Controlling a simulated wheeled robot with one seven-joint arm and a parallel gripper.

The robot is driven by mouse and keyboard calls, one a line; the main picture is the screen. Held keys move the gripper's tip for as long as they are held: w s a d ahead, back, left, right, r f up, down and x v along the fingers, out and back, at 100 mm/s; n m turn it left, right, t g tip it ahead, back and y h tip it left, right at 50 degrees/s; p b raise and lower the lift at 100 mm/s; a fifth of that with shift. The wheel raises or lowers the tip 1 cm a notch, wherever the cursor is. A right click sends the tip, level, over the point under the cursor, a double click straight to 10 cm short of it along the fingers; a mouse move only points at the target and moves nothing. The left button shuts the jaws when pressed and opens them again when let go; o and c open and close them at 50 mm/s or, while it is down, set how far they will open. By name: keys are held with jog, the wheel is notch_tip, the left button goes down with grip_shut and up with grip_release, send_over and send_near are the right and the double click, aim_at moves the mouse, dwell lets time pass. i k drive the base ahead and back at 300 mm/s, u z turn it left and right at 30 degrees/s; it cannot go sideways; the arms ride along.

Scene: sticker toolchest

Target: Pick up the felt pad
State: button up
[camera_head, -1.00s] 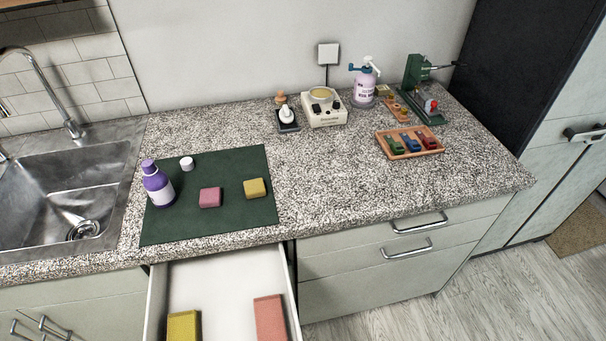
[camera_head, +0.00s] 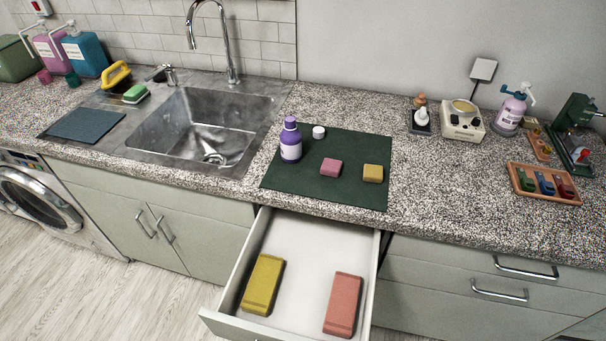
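No thing here is plainly marked as the felt pad, and I cannot tell which one it is. A small pink block (camera_head: 331,168) and a small yellow block (camera_head: 373,173) lie apart on the dark green mat (camera_head: 340,193) on the counter. A larger yellow block (camera_head: 263,284) and a larger salmon-pink block (camera_head: 343,303) lie in the open drawer (camera_head: 302,262), yellow on the left and pink on the right. My gripper is not in view.
A purple bottle (camera_head: 290,141) and a white-lidded jar (camera_head: 318,132) stand on the mat. The sink (camera_head: 200,125) is left of it. An orange tray (camera_head: 520,180) with coloured pieces is at the right. Counter between mat and tray is clear. The drawer juts out in front.

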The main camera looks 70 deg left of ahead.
aim_at(372, 173)
jog(key=u, duration=0.15)
jog(key=i, duration=1.15)
jog(key=u, duration=4.85)
